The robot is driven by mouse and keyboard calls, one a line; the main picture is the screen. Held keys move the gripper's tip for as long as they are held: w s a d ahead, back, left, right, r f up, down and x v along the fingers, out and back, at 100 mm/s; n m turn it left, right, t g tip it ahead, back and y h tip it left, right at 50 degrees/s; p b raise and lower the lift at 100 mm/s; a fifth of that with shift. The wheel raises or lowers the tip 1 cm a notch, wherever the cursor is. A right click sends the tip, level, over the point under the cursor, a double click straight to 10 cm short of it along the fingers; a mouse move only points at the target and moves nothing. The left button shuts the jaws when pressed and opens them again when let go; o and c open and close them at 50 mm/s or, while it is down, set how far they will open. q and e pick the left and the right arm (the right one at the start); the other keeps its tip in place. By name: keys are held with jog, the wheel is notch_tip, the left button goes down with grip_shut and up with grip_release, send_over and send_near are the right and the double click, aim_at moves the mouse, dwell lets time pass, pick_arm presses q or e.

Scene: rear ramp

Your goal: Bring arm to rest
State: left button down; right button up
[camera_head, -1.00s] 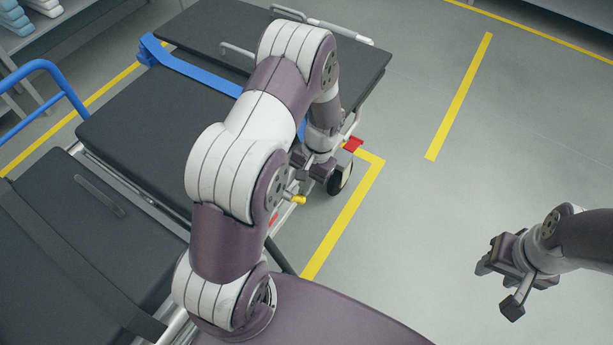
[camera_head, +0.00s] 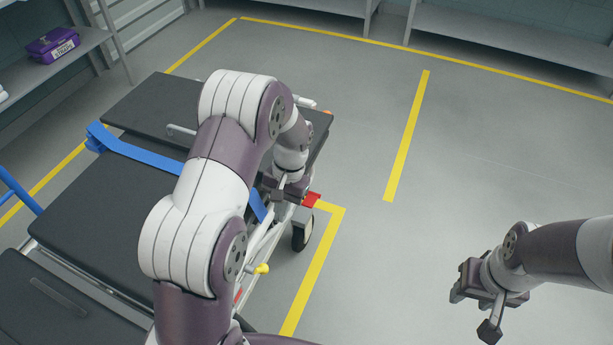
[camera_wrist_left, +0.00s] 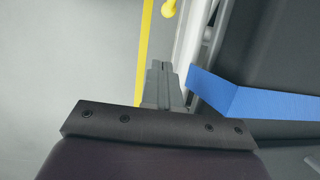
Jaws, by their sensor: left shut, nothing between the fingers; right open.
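My left arm reaches forward over the near side of a stretcher (camera_head: 110,185) with dark pads. My left gripper (camera_head: 278,194) is at the stretcher's right side rail in the head view, partly hidden by its own wrist. In the left wrist view, the left gripper (camera_wrist_left: 163,85) has its fingers together with nothing between them, beside the white rail and a blue strap (camera_wrist_left: 262,104). My right gripper (camera_head: 470,305) hangs open and empty over bare floor at the lower right.
A red pedal (camera_head: 311,200) and a wheel (camera_head: 303,234) sit close to the left gripper. A yellow knob (camera_head: 261,269) is on the stretcher frame nearer me. A purple case (camera_head: 52,45) lies on a shelf at upper left. The floor to the right is clear, with yellow lines.

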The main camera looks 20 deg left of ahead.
pick_arm(q)
jog(key=shift+r, duration=0.1)
jog(key=s+d+r+t+h, duration=0.1)
jog(key=s+d+r+t, duration=0.1)
jog(key=s+r, duration=0.3)
jog(key=s+d+r+t, duration=0.2)
jog(key=s+r, duration=0.1)
jog(key=s, duration=0.5)
notch_tip(320, 180, up, 20)
jog(key=p, duration=1.8)
jog(key=shift+r+n+p, duration=0.25)
jog(key=shift+n+p, duration=0.15)
